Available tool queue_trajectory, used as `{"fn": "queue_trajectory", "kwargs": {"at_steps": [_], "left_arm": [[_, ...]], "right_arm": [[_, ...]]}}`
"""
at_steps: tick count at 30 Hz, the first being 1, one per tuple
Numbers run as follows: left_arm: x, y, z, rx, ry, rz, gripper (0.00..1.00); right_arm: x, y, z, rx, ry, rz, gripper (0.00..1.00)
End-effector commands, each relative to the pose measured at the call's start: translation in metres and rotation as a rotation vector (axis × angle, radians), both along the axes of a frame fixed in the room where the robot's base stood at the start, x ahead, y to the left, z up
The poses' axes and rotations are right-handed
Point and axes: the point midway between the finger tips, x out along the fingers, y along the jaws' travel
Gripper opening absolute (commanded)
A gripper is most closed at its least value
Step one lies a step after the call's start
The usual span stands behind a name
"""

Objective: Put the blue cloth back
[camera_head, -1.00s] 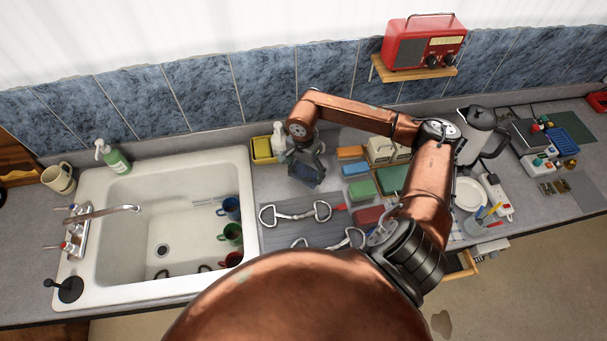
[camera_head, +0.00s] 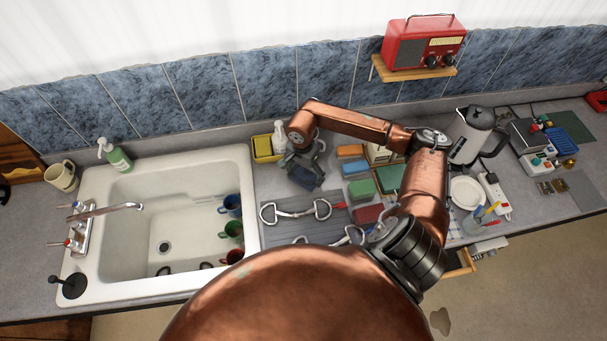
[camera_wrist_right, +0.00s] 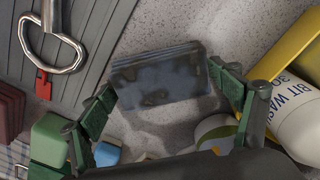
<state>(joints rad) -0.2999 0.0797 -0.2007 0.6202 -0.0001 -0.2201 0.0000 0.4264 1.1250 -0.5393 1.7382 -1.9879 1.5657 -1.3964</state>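The blue cloth (camera_head: 305,179) is a dark blue folded pad over the counter, behind the metal bits and left of the coloured blocks. In the right wrist view the cloth (camera_wrist_right: 163,78) spans the space between the two green-padded fingers. My right gripper (camera_head: 303,163) reaches down over it; in the wrist view the gripper (camera_wrist_right: 161,82) has a fingertip against each side edge of the cloth and looks shut on it. I cannot tell whether the cloth touches the counter. My left gripper is not in view.
Left of the cloth is the white sink (camera_head: 254,208) with mugs inside. A yellow holder (camera_head: 264,149) and a white bottle (camera_wrist_right: 300,122) stand close by. Metal bits (camera_head: 296,212) lie on a grey mat in front. Coloured blocks (camera_head: 361,189) and a kettle (camera_head: 470,134) are to the right.

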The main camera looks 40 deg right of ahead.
Motion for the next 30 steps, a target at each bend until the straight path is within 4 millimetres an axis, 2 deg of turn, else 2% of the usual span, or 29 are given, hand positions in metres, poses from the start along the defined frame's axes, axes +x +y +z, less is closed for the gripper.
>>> {"fn": "queue_trajectory", "kwargs": {"at_steps": [7, 11, 24, 30], "left_arm": [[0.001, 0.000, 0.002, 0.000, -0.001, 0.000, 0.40], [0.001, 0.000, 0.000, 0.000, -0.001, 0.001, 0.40], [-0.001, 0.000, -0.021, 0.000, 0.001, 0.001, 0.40], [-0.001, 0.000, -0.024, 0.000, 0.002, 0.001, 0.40]], "right_arm": [[0.000, 0.000, 0.002, 0.000, 0.000, 0.000, 0.84], [0.002, -0.001, 0.012, -0.002, -0.004, 0.001, 0.84], [0.003, 0.003, 0.099, -0.002, -0.005, 0.000, 0.84], [0.002, 0.004, 0.119, 0.000, -0.001, -0.001, 0.84]]}}
